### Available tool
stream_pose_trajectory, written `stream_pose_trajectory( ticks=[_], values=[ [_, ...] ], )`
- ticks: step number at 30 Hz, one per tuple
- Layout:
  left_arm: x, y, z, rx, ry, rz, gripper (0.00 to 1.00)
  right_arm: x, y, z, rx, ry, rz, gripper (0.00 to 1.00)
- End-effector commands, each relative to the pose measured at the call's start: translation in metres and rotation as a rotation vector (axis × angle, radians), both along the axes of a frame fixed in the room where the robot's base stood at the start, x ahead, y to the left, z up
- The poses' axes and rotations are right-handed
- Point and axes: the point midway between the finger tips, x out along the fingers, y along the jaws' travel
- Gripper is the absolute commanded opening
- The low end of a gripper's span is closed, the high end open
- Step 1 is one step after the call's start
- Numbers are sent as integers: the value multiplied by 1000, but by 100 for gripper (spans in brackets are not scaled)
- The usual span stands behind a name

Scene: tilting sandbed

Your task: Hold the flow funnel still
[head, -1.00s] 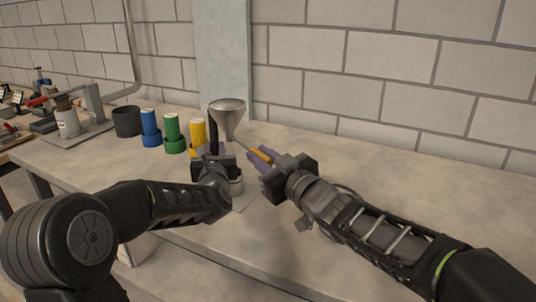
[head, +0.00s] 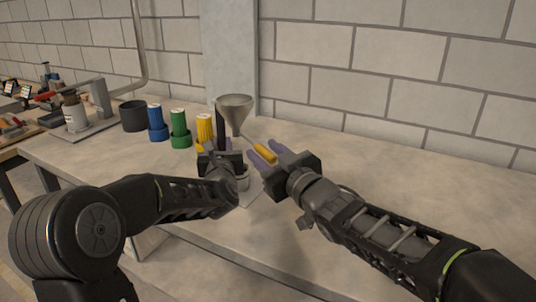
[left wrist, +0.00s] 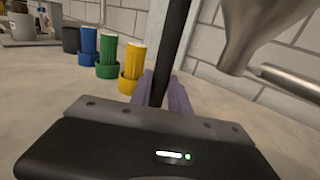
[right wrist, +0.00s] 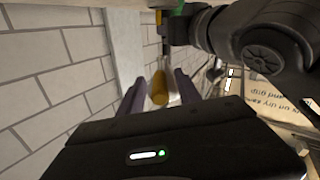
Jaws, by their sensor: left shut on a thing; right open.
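The metal flow funnel (head: 235,103) stands mouth up near the wall. It shows at the upper right of the left wrist view (left wrist: 250,35). A thin rod runs from it to a yellow handle (head: 266,156). My left gripper (head: 219,151) is shut on a black upright post (left wrist: 172,45) beside the funnel. My right gripper (head: 267,154) is open, with its purple fingers apart on either side of the yellow handle, which shows between them in the right wrist view (right wrist: 160,88). A pale container (head: 243,181) under the funnel is mostly hidden by my left gripper.
Yellow (head: 204,132), green (head: 179,130) and blue (head: 156,123) cylinders and a dark cup (head: 133,116) stand left of the funnel. A metal stand (head: 99,110) is further left. The table (head: 430,180) is clear at the right.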

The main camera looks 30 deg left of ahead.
Motion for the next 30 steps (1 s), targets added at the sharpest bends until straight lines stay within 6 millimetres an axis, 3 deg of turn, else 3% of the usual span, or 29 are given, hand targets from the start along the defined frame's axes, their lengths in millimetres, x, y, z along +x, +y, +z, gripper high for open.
stream_pose_trajectory(
  ticks=[8,21,30],
  values=[
    [0,1,-1,-2,1,1,0,-10,-18,1,1,2,-2,41],
    [0,1,-1,-1,0,1,0,-53,-91,1,3,0,-3,41],
    [0,1,0,-1,1,1,0,-62,-104,0,0,-1,0,41]
  ],
)
